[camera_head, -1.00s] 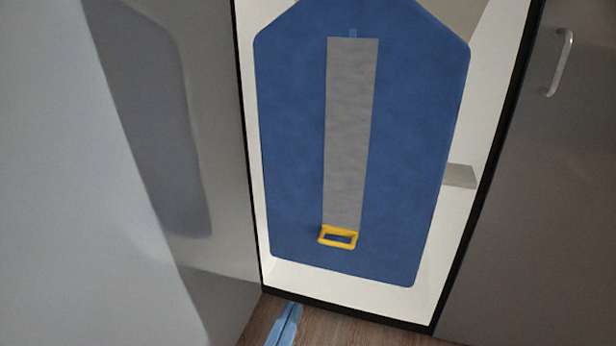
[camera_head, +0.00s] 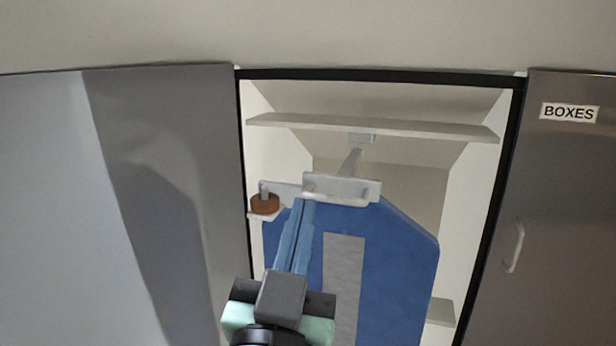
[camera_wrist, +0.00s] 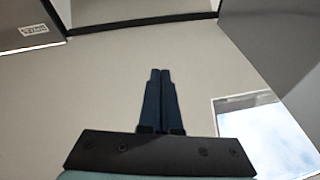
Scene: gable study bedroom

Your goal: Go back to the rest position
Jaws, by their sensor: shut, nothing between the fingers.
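My gripper (camera_head: 304,205) stands in front of the open closet in the head view, its two blue fingers closed together and pointing up. Nothing is between them. In the wrist view the gripper (camera_wrist: 158,72) shows the same shut fingers against a plain pale surface. Behind it in the head view, a blue ironing board (camera_head: 395,260) with a grey strip (camera_head: 343,270) hangs upright in the closet. My gripper hides part of the board's left side. I cannot tell whether the fingers touch it.
The closet has a shelf (camera_head: 400,130), a white hanger bracket (camera_head: 342,188) and a brown round knob (camera_head: 265,204). An open grey door (camera_head: 165,180) stands at left. A closed door labelled BOXES (camera_head: 569,112) is at right. A bright window-like panel (camera_wrist: 262,130) shows in the wrist view.

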